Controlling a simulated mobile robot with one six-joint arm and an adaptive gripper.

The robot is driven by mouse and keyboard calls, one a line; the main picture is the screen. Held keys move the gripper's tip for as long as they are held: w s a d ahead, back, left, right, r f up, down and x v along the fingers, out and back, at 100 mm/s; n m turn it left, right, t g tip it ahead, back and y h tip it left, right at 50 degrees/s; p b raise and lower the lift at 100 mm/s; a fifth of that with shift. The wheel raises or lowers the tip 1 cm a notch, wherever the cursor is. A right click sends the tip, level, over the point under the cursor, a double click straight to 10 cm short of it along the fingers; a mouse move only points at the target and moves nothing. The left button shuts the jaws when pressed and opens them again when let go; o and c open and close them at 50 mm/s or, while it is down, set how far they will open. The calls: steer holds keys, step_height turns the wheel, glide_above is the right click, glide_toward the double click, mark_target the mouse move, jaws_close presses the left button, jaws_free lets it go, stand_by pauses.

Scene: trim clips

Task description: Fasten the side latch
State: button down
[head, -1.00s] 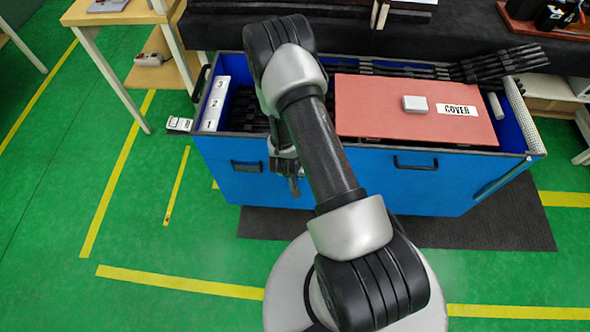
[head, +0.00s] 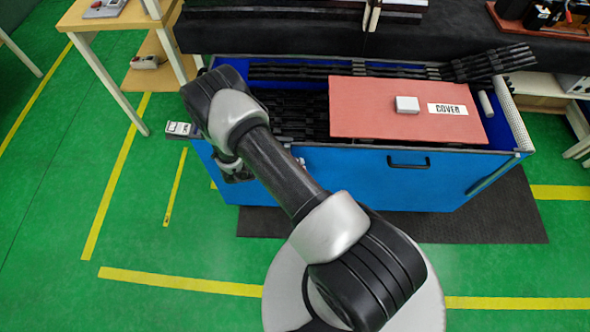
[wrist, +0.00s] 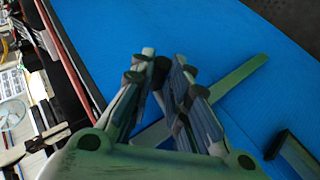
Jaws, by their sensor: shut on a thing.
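The large blue bin (head: 345,182) stands in front of me, with a red cover (head: 370,110) over the right part of its top. My gripper (head: 235,170) is low at the left end of the bin's front, partly hidden by my arm. In the wrist view my gripper (wrist: 161,66) has its fingertips close together around a small dark part, mostly hidden between them, which looks like the side latch's grip. A pale straight bar (wrist: 238,76), seemingly the latch's lever, runs slantwise behind the fingers across the blue panel (wrist: 215,35).
A black handle (head: 408,162) sticks out of the bin's front; one handle also shows in the wrist view (wrist: 292,152). Another pale bar (head: 493,175) lies at the right front. A wooden table (head: 110,15) stands at left.

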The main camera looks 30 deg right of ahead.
steer(key=shift+w+a+r+g+h+b, duration=0.15)
steer(key=shift+r+g+h+b, duration=0.2)
steer(key=shift+h+b, duration=0.45)
steer(key=shift+r, duration=0.2)
steer(key=c, duration=1.5)
jaws_free()
steer(key=shift+c, duration=0.2)
steer(key=v, duration=1.1)
steer(key=shift+a+r, duration=0.15)
steer(key=shift+a, duration=0.2)
steer(key=shift+w, duration=0.1)
